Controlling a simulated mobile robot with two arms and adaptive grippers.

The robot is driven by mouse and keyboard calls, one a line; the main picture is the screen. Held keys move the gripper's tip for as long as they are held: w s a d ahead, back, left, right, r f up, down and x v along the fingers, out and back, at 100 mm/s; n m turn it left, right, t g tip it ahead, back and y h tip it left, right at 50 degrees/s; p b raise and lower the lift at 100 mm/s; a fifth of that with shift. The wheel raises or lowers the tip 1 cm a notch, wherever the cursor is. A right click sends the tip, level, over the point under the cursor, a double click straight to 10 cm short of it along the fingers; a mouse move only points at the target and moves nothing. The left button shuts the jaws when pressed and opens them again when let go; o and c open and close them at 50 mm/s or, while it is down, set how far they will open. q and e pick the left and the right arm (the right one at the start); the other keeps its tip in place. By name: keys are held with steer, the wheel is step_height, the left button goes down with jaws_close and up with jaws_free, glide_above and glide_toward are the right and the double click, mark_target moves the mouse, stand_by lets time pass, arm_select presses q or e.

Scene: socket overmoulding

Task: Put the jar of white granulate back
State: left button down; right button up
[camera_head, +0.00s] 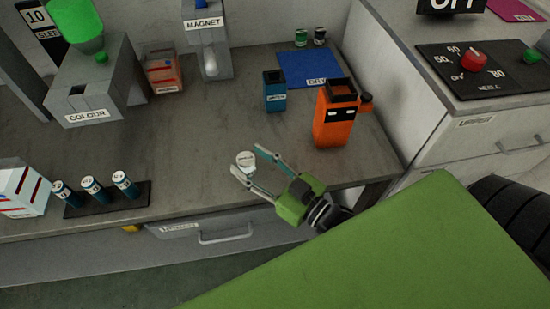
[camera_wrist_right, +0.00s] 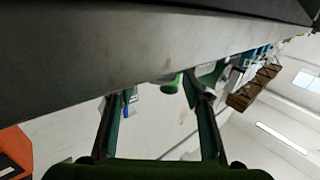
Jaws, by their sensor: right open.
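A small round white jar (camera_head: 246,160) with a dark-printed label stands near the front edge of the bench, and I take it for the jar of white granulate. My right gripper (camera_head: 245,160) is open, with its two teal-and-grey fingers pointing left and their tips on either side of the jar. I cannot tell whether the fingers touch it. In the right wrist view the open fingers (camera_wrist_right: 153,95) frame a pale background, and I cannot make out the jar there. My left gripper is not in view.
An orange container (camera_head: 334,125) and a blue canister (camera_head: 274,97) stand behind the gripper, near a blue mat (camera_head: 300,72). Two small jars (camera_head: 301,38) stand at the back. A black rack (camera_head: 133,197) holds several blue tubes at left. The bench between is clear.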

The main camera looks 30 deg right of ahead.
steer(key=p+v, duration=0.2)
steer(key=v, duration=0.7)
steer(key=shift+s, duration=0.35)
steer(key=shift+d, duration=0.15)
